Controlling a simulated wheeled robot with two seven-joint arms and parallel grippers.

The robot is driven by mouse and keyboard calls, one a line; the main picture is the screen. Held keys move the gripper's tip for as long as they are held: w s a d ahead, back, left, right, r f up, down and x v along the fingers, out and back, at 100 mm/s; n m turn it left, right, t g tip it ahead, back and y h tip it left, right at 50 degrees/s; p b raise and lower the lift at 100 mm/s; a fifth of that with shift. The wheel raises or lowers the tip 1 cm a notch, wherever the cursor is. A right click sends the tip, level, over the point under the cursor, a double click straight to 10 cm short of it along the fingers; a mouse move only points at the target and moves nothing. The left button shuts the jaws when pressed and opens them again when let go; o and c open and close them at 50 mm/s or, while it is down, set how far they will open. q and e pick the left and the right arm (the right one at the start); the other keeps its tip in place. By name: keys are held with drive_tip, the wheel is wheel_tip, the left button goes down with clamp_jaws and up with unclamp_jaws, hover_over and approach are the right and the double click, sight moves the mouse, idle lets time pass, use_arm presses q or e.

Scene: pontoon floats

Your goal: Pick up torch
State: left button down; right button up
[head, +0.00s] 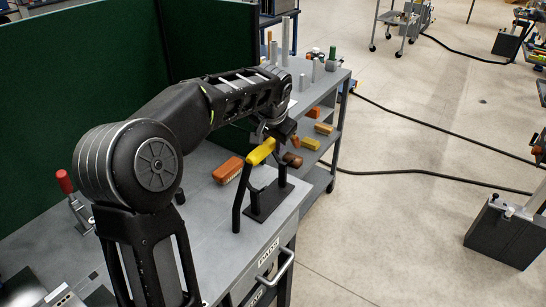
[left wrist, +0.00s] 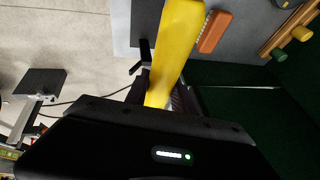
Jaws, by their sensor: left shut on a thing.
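The torch (head: 262,151) has a yellow body and a long dark neck that slants down to the left over the grey workbench. My left gripper (head: 275,138) is shut on the yellow body from above. In the left wrist view the yellow body (left wrist: 178,45) runs up from between my fingers, which are largely hidden. A black stand (head: 268,201) with upright prongs is on the bench just below the torch. I cannot tell whether the torch still touches it. My right gripper is not in view.
An orange-brown brush or block (head: 228,170) lies on the bench left of the torch. A red-handled clamp (head: 66,183) stands at the left. A dark green screen (head: 75,90) closes the back. A shelf cart (head: 322,125) with several blocks adjoins behind. Open floor lies right.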

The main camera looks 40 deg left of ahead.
use_arm(q)
drive_tip(key=shift+r, duration=0.8)
drive_tip(key=shift+f, duration=0.1)
drive_tip(key=s+d+f, duration=0.2)
drive_tip(key=d+f, duration=0.5)
drive_tip(key=d, duration=0.4)
drive_tip(key=s+d+f+n, duration=0.1)
drive_tip(key=s+d+f, duration=0.1)
drive_tip(key=d+f, duration=0.5)
drive_tip(key=d, duration=0.5)
drive_tip(key=shift+f, duration=0.4)
drive_tip(key=shift+r, duration=0.1)
